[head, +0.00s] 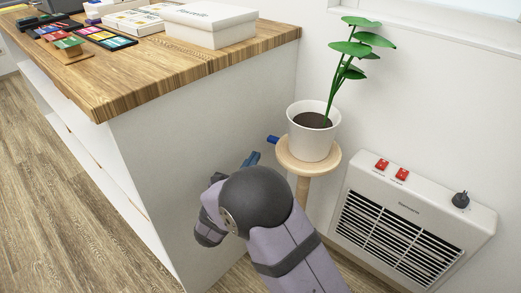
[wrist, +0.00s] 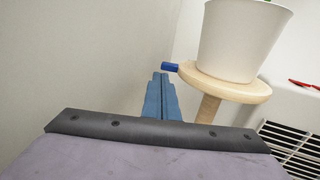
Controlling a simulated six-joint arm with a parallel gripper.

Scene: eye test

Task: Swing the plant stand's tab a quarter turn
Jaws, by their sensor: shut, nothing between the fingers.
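The plant stand (head: 330,166) is a round, light wooden top on a post, with a white pot (head: 308,142) and a green plant on it. A small blue tab (head: 273,140) sticks out from the left edge of the top. In the wrist view the tab (wrist: 171,67) lies just beyond my fingertips. My gripper (head: 252,158) has blue fingers, shut and empty, to the lower left of the tab. In the wrist view my gripper (wrist: 160,77) points up toward the tab; a small gap seems to lie between them.
A white cabinet (head: 200,130) with a wooden top (head: 150,70) stands close on the left, its side wall beside my gripper. A white heater (head: 405,215) with red switches and a black knob is on the right. A white box (head: 208,25) lies on the cabinet.

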